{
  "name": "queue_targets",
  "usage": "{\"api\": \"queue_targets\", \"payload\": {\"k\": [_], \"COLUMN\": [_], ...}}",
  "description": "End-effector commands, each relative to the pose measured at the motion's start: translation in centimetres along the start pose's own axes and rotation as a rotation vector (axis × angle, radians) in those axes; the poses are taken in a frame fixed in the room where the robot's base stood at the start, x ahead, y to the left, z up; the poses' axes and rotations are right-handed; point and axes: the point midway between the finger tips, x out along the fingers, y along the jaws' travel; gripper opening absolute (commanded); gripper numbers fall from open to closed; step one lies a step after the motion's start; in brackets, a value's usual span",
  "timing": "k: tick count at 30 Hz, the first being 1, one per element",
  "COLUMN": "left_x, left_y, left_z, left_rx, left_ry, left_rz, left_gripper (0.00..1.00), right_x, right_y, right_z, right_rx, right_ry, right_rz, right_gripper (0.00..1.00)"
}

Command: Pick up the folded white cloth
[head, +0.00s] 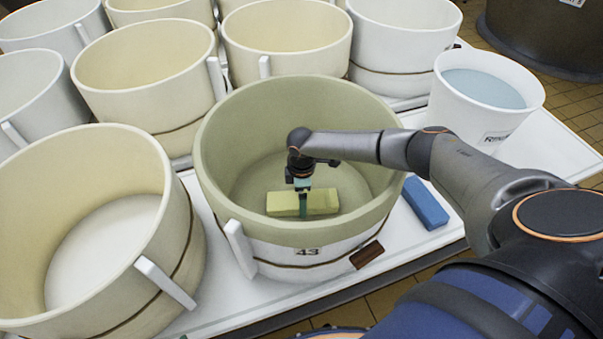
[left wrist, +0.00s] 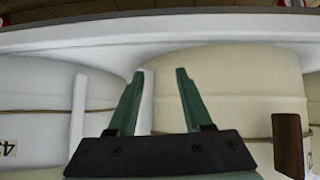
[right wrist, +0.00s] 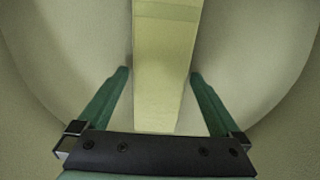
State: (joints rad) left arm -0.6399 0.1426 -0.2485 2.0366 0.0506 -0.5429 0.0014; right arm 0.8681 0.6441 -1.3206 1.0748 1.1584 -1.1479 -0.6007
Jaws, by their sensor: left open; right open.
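The folded cloth (head: 272,202), a flat rectangular bundle that looks pale yellow-green here, lies on the floor of the tub marked 43 (head: 222,135). My right gripper (head: 303,213) reaches down into this tub, and one green finger hides the middle of the cloth. In the right wrist view the cloth (right wrist: 165,60) runs between the two fingers of my right gripper (right wrist: 160,73). The fingers are open, one on each side, with gaps to the cloth. My left gripper (left wrist: 160,72) is open and empty, facing the outside of pale tubs; it is outside the head view.
An empty cream tub (head: 85,150) stands at the left, and several more tubs stand behind. A white bucket of water (head: 455,115) stands at the right. A blue block (head: 425,203) lies on the white table (head: 550,150). A brown tag (head: 367,254) is on tub 43's side.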

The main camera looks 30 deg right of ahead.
Motion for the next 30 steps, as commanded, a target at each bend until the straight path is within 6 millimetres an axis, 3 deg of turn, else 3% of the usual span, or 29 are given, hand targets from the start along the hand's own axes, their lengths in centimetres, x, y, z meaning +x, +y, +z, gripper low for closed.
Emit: {"api": "queue_targets", "payload": {"k": [2,22,30], "left_x": [-0.03,0.08,0.0], "left_y": [-0.02,-0.08,-0.06], "left_z": [-0.04,0.38,0.29], "left_rx": [0.0,0.001,0.001], "left_ry": [0.001,-0.008,-0.008], "left_rz": [0.0,-0.001,-0.001], "left_gripper": [0.5,0.5,0.5], "right_x": [-0.02,-0.05,-0.39], "right_y": [0.0,0.0,0.06], "right_z": [0.01,0.04,0.0], "right_rx": [0.0,0.001,0.001], "right_ry": [0.0,-0.001,0.001], "right_rz": [0.0,0.0,0.001], "right_gripper": [0.94,0.19,0.17]}}
